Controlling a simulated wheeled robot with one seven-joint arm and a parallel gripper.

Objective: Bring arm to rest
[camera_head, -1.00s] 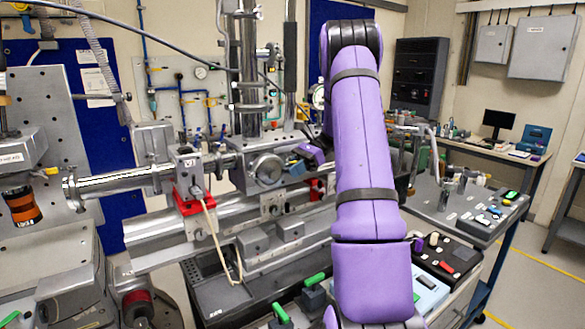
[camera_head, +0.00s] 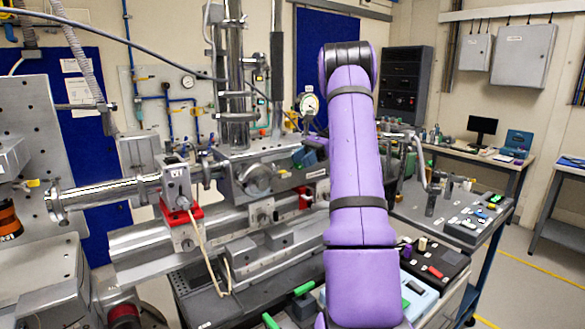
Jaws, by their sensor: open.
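My purple arm (camera_head: 352,170) rises from the bottom middle of the head view and bends at a dark elbow joint (camera_head: 349,62) near the top. The part of the arm past the elbow is hidden behind the upright link. My gripper cannot be seen, so neither its fingers nor anything between them shows. The arm stands in front of the right end of the beamline instrument (camera_head: 257,172); the gap between them cannot be judged.
A red-based clamp (camera_head: 178,212) holds the steel beam pipe (camera_head: 110,192) at left. A dark bench with green-handled tools (camera_head: 303,288) is low in front. At right are a trolley (camera_head: 455,208) with small parts and a desk with a monitor (camera_head: 482,127). Floor is clear at far right.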

